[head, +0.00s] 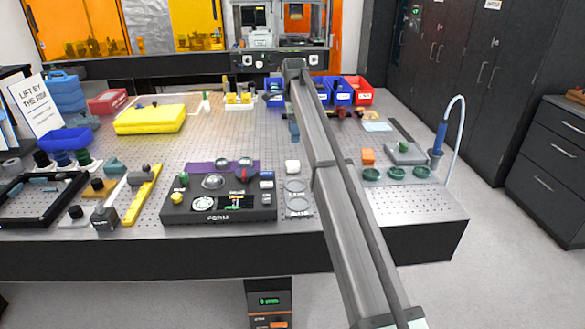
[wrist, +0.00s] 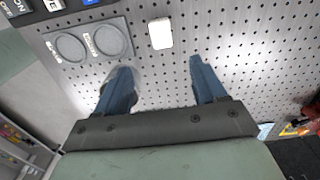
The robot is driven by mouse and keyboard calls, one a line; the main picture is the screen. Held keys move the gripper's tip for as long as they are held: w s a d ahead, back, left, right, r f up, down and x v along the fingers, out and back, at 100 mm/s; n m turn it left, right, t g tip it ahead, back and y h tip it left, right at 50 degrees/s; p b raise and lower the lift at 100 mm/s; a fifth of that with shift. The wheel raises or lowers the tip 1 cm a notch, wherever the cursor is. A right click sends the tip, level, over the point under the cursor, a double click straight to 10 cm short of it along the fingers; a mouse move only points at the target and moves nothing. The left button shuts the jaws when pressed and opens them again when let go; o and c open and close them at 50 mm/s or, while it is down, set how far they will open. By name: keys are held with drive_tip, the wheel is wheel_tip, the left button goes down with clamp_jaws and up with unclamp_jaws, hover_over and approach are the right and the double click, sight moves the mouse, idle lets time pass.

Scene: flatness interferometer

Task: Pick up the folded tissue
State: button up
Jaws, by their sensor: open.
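A small white rounded pad, which looks like the folded tissue (wrist: 160,33), lies flat on the perforated table top in the wrist view. It also shows in the head view (head: 292,166), just behind the tray with two round recesses. My gripper (wrist: 160,67) is open, with its two blue fingers spread apart and nothing between them. In the wrist view the pad is ahead of the fingertips, roughly centred between them, and apart from both. In the head view my arm hides most of the gripper.
The grey recessed tray (wrist: 72,30) lies beside the pad. A black control box (head: 220,205) stands to the left in the head view. An orange block (head: 368,155) and several green round pieces are to the right. Blue and red bins (head: 358,88) stand at the back.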

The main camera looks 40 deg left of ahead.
hover_over(293, 163)
wheel_tip(293, 163, down, 8)
drive_tip(key=shift+w+d, duration=0.1)
drive_tip(key=shift+a+f, duration=0.15)
drive_tip(key=shift+f, duration=1.25)
drive_tip(key=shift+a+f, duration=0.1)
drive_tip(key=shift+f, duration=1.3)
drive_tip(key=c, duration=1)
